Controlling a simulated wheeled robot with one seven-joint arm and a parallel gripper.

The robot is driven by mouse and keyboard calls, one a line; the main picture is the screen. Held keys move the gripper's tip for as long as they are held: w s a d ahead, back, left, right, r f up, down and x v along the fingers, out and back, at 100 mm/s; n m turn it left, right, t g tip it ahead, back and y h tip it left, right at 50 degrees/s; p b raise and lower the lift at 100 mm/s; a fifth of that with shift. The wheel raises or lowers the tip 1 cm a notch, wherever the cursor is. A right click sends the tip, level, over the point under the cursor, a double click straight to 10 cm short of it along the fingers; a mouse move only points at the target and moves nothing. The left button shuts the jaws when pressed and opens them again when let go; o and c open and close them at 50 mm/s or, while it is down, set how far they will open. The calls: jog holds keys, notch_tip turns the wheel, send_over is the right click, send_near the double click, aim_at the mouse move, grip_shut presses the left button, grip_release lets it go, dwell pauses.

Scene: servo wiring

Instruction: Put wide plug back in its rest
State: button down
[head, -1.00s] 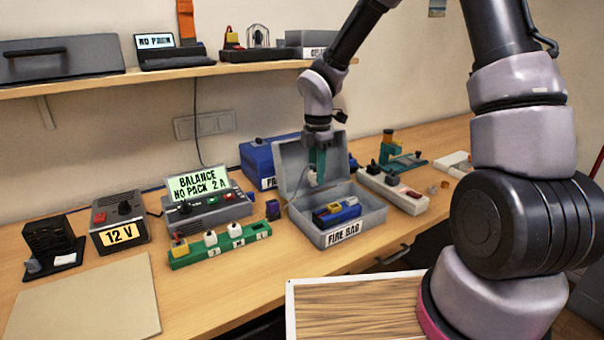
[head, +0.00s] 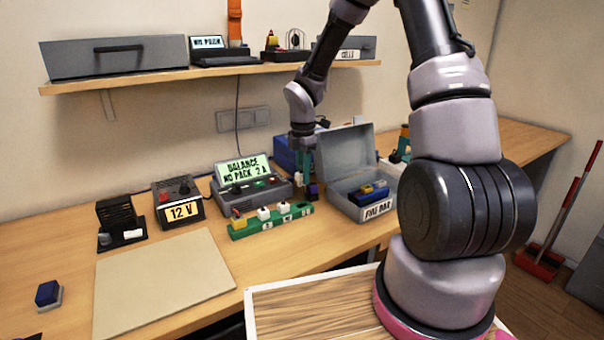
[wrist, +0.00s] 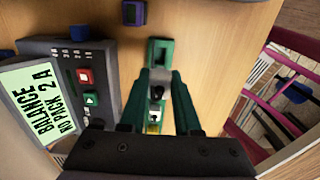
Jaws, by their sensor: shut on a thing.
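My gripper (head: 302,172) hangs above the right end of the green rest strip (head: 270,226). Its green fingers (wrist: 165,88) are shut on a small pale plug, apparently the wide plug (head: 299,181), which is mostly hidden between them. In the head view a yellow plug (head: 237,221) and two white plugs (head: 263,213) (head: 285,208) stand in the strip. The strip's right end is empty; in the wrist view its open slot (wrist: 158,50) lies just beyond the fingertips. I cannot tell whether the held plug touches the strip.
The balance charger (head: 250,182) stands close left of the gripper. The open grey fire box (head: 372,207) with a blue pack (head: 372,192) is further right. A bare board (head: 165,283) lies at front left.

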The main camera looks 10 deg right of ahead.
jog(key=shift+d+f, duration=0.15)
jog(key=shift+f, duration=2.75)
jog(key=shift+f, duration=1.2)
jog(key=c, duration=0.5)
grip_release()
jog(key=shift+c, duration=0.2)
notch_tip(320, 180, up, 11)
jog(key=shift+f, duration=0.15)
